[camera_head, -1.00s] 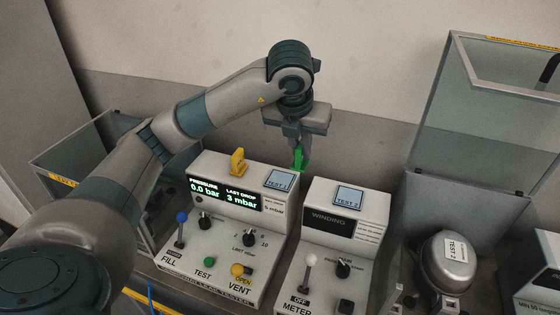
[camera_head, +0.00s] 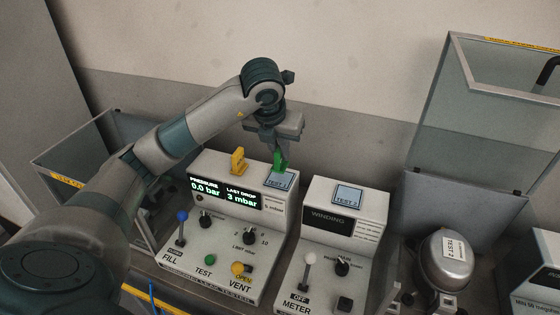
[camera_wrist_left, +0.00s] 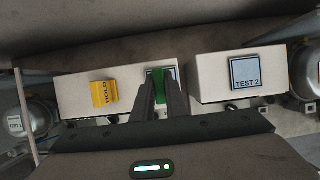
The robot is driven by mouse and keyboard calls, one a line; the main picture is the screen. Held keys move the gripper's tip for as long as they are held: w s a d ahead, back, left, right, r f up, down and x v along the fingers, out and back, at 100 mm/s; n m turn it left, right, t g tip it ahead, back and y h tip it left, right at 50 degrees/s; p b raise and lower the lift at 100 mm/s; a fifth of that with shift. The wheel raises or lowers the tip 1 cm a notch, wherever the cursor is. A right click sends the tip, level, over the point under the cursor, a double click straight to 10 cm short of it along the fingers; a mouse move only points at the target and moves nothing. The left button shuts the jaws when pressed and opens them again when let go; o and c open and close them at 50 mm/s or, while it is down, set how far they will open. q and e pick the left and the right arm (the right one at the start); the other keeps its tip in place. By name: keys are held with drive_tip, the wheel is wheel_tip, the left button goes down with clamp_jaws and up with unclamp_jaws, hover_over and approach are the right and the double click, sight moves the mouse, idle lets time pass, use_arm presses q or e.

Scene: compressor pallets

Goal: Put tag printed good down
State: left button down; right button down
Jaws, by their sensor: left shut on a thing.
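My left gripper (camera_head: 279,160) is shut on a green tag (camera_head: 278,160). It holds the tag over the blue-grey pad marked TEST 1 (camera_head: 285,182), on top of the leak tester box (camera_head: 205,171). The green tag also shows between the fingers in the left wrist view (camera_wrist_left: 159,84), where it covers most of that pad. I cannot tell whether the tag touches the pad. No writing on the tag is readable. My right gripper is not in view.
A yellow HOLD tag (camera_head: 238,161) stands on the tester, left of the pad. The winding meter (camera_head: 372,211) with an empty TEST 2 pad (camera_head: 348,195) is to the right. A compressor labelled TEST 2 (camera_head: 447,262) sits beyond it, below a clear raised guard (camera_head: 470,120).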

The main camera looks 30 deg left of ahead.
sight(280, 162)
use_arm(q)
wheel_tip(280, 162, down, 2)
drive_tip(key=shift+f+p, duration=0.2)
drive_tip(key=shift+p, duration=0.55)
drive_tip(key=shift+f, duration=0.65)
drive_tip(key=shift+f, duration=0.1)
drive_tip(key=shift+f, duration=0.1)
drive_tip(key=c, duration=1.8)
unclamp_jaws()
drive_tip(key=shift+o, duration=0.2)
drive_tip(key=shift+r, duration=0.2)
